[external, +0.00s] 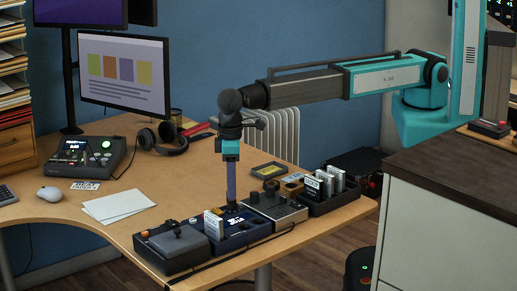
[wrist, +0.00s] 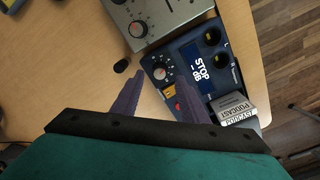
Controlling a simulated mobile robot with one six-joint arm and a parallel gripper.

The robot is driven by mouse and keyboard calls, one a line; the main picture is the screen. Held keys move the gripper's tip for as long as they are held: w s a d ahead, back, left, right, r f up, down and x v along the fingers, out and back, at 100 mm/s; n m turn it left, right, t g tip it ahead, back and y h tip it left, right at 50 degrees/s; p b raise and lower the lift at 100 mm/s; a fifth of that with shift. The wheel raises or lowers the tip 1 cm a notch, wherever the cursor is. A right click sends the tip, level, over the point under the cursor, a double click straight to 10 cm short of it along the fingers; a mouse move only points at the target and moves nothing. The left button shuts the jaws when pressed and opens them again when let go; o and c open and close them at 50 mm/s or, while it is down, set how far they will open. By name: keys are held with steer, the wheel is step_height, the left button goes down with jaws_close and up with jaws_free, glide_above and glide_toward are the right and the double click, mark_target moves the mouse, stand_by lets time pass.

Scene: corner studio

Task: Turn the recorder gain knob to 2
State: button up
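The recorder is a dark blue box (external: 258,234) near the table's front edge. In the wrist view the recorder (wrist: 232,78) has a lit screen (wrist: 201,70) reading "STOP" and "dB". Its gain knob (wrist: 160,72) is a small dark dial with a ring of pale marks; its setting is too small to read. My gripper (wrist: 159,82) is open, with one purple fingertip on each side of the knob in that view. In the external view my gripper (external: 231,204) points straight down over the recorder and hides the knob. I cannot tell whether the fingers touch it.
A silver device (external: 276,207) with its own knob (wrist: 138,29) stands right beside the recorder. A dark grey box (external: 172,246) is on the other side. A crate of cards (external: 327,196) is at the right.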

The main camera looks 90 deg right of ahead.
mark_target(232, 203)
steer(key=shift+f+p, duration=0.45)
steer(key=shift+f, duration=1.65)
steer(key=shift+c, duration=0.4)
jaws_close()
steer(key=shift+n, duration=0.4)
steer(key=n+b, duration=0.1)
steer(key=n, duration=0.2)
steer(key=shift+n+b, duration=0.65)
steer(key=shift+n, duration=1.35)
